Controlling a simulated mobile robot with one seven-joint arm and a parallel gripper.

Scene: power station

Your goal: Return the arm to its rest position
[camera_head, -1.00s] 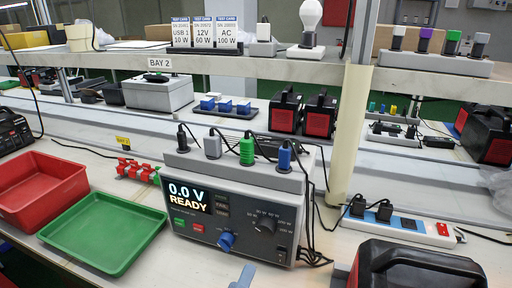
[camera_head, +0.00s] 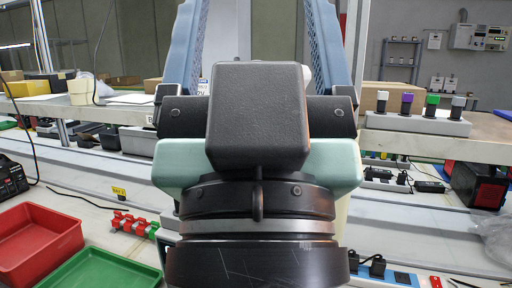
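My gripper (camera_head: 256,25) is raised in the middle of the head view, close to the camera and pointing up and away. Its two blue fingers stand wide apart, with the back wall showing between them. The fingertips run past the top edge of the picture. Nothing shows between the fingers in the part I can see. The dark gripper body and wrist hide the test unit with the display and much of the middle of the bench.
A red tray (camera_head: 35,245) and a green tray (camera_head: 100,270) lie at lower left, beside red clips (camera_head: 130,222). A shelf (camera_head: 490,135) crosses behind the gripper, bearing a block with several coloured-top plugs (camera_head: 420,118). A black-and-red unit (camera_head: 478,185) stands at right.

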